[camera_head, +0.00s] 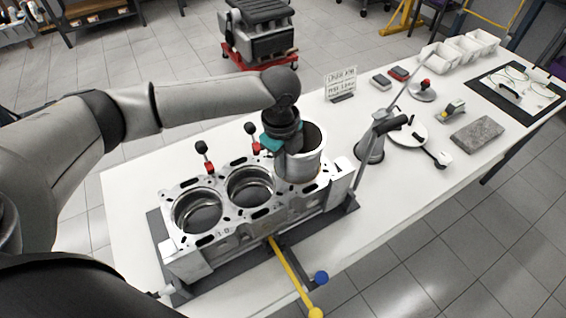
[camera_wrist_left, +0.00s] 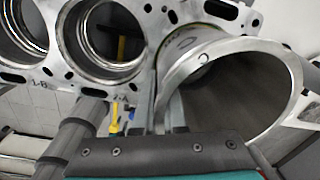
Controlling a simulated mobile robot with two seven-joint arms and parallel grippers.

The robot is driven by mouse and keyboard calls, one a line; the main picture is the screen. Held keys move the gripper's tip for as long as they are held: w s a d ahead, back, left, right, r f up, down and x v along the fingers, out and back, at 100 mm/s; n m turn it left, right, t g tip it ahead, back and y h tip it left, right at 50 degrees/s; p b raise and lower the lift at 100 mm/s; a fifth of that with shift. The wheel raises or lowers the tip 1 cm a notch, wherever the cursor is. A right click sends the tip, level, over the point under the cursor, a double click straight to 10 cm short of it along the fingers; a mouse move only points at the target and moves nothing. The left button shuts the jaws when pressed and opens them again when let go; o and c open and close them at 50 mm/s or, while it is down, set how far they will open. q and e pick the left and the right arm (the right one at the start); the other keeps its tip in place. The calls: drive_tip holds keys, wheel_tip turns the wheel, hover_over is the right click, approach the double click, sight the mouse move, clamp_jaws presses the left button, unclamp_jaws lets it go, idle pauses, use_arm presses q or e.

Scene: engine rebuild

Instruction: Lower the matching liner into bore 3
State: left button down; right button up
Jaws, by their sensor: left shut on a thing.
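The engine block (camera_head: 236,236) lies on the table with two open round bores, the left one (camera_head: 198,210) and the middle one (camera_head: 250,187). A grey metal liner (camera_head: 304,166) stands roughly upright over the block's right end, covering the third bore. My left gripper (camera_head: 291,150) is shut on the liner's wall at its upper left side. In the left wrist view the liner's open rim (camera_wrist_left: 172,88) is large and close, with the block's deck (camera_wrist_left: 150,20) behind it. I cannot tell whether the liner's lower end is inside the bore. My right gripper is not in view.
Two red-and-black gauges (camera_head: 204,155) stand behind the block. A sign (camera_head: 341,82), a stand with a slanted rod (camera_head: 370,150), a white disc (camera_head: 408,134) and a grey slab (camera_head: 477,134) are to the right. A yellow-handled bar (camera_head: 290,275) sticks out in front.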

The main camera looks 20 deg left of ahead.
use_arm(q)
drive_tip(key=shift+f, duration=0.25)
drive_tip(key=shift+f, duration=0.4)
drive_tip(key=c, duration=0.9)
unclamp_jaws()
drive_tip(key=shift+r, duration=0.1)
wheel_tip(320, 180, up, 15)
drive_tip(key=p, duration=0.1)
drive_tip(key=shift+s, duration=0.3)
drive_tip(key=shift+a, duration=0.1)
